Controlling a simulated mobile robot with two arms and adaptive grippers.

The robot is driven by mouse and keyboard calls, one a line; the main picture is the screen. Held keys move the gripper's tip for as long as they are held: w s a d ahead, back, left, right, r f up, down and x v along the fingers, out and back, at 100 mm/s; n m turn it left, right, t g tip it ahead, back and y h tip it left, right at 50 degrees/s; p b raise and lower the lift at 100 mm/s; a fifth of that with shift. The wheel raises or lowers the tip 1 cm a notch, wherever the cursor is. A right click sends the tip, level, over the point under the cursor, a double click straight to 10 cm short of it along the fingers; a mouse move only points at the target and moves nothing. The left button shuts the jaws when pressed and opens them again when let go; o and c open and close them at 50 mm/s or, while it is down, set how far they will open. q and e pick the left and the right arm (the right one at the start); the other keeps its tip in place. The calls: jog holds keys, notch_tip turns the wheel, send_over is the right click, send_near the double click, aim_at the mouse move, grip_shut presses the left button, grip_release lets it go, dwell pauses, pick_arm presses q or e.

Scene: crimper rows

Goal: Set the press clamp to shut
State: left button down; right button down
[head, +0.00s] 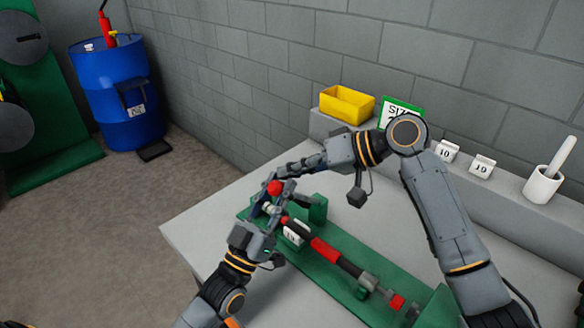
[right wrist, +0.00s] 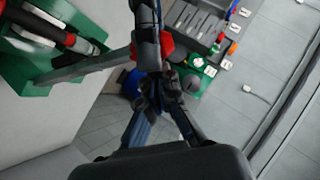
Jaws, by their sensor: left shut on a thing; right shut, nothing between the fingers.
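The press (head: 336,277) is a long green base on the table, with a red and black hose (head: 327,252) lying along it. The clamp lever ends in a red knob (head: 275,188) at the far left end of the press; the knob also shows in the right wrist view (right wrist: 167,44). My left gripper (head: 268,207) is shut around the lever at the knob; the fingers partly hide the contact. My right gripper (head: 284,178) is shut and empty, close beside the knob. The lever's pivot is hidden by the grippers.
A yellow bin (head: 346,104), a green size sign (head: 398,112), small number cards (head: 446,151) and a white cup (head: 543,185) stand on the ledge along the wall. A blue barrel (head: 117,92) stands on the floor to the left. The table's left front is clear.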

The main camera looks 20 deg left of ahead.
jog(key=shift+s+a+f, duration=0.15)
jog(key=shift+s+f, duration=0.5)
jog(key=shift+s, duration=0.1)
pick_arm(q)
jog(key=shift+a, duration=0.2)
pick_arm(e)
jog(key=shift+s+a+f, duration=0.1)
jog(key=shift+s+a, duration=0.05)
jog(key=shift+s, duration=0.1)
pick_arm(q)
jog(key=c, duration=1)
grip_release()
jog(key=shift+w+d+r, duration=0.1)
pick_arm(e)
jog(key=shift+w, duration=0.1)
jog(key=shift+w+d+f+t, duration=0.1)
jog(key=shift+w+d+t, duration=0.1)
jog(key=shift+t, duration=0.1)
